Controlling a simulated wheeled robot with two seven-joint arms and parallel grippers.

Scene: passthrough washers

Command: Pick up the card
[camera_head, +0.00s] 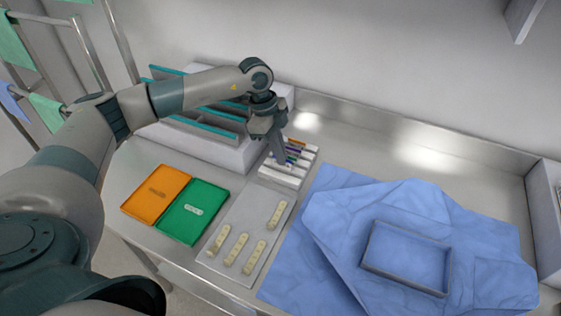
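A small white rack (284,176) stands on the metal table, with several thin card-like pieces (296,154) in it showing white, purple, green and orange edges. Which of these is the card I cannot tell. My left gripper (281,160) points down over the left part of the rack, its tips at or very near the pieces. The fingers are small and partly merge with the rack, so I cannot see whether they are apart or hold anything. My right gripper is not in view.
An orange tray (145,207) and a green tray (206,225) lie left. A pale board (222,258) carries several cream strips. A blue drape (330,200) with a rectangular tray (446,268) covers the right. A white rack with teal panels (222,152) stands behind. Bare metal lies at back right.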

